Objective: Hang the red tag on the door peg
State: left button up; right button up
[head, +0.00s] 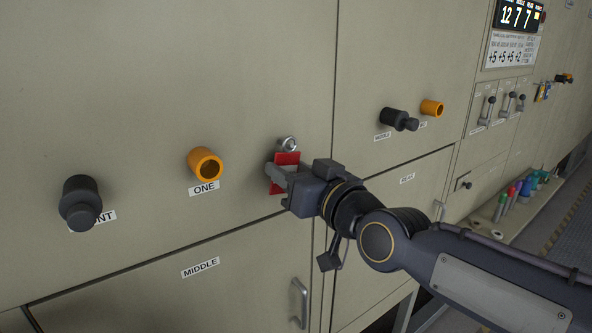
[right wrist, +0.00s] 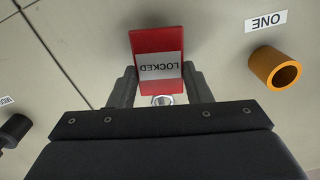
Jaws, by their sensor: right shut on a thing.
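The red tag (head: 287,158) is at the door face in the head view, just below a round silver peg (head: 288,144). My right gripper (head: 280,174) is shut on the tag, with a finger across its middle. In the right wrist view the red tag (right wrist: 157,45) shows a white band reading LOCKED, upside down, between the two fingers (right wrist: 160,88). The silver peg (right wrist: 162,100) shows partly at the tag's edge, near the gripper body. I cannot tell whether the tag's hole is around the peg. My left gripper is not in view.
An orange socket (head: 205,163) labelled ONE and a black knob (head: 80,202) stick out to the left. Another black knob (head: 400,119) and orange socket (head: 431,108) stick out to the right. A door handle (head: 298,302) is below. Coloured items stand on a ledge (head: 520,200) at far right.

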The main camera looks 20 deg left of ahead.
jog(key=shift+w+a+r, duration=0.1)
jog(key=shift+a+r, duration=0.05)
dwell(0.3)
jog(key=shift+w+a+f, duration=0.2)
jog(key=shift+a, duration=0.25)
jog(key=shift+f, duration=0.2)
jog(key=shift+w+f+b, duration=0.15)
jog(key=shift+f+b, duration=0.1)
jog(key=shift+b, duration=0.2)
dwell(0.5)
jog(key=o, duration=1)
